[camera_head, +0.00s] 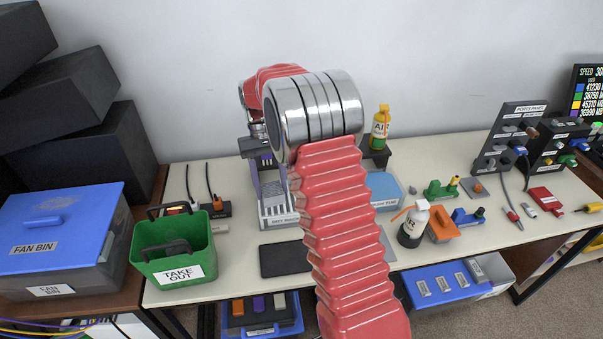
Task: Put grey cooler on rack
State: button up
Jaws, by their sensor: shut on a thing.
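My red arm with its silver joint fills the middle of the view, and its far end reaches over the back of the table. My gripper's fingers are hidden behind the arm or cannot be told from the dark shelf there, so what they hold does not show. A pale grey slatted rack (272,200) with a label on its front stands on the table left of my arm. Its right part is hidden by the arm. I cannot pick out the grey cooler with certainty.
A green take-out basket (170,248) stands at the table's left, with a blue-lidded fan bin (62,240) beyond it. A dark tablet-like slab (285,258) lies before the rack.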

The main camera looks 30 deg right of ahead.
jog(key=a+f+n, duration=0.1)
jog(key=a, duration=0.6)
jog(key=shift+n+h, duration=0.4)
jog(key=shift+w, duration=0.1)
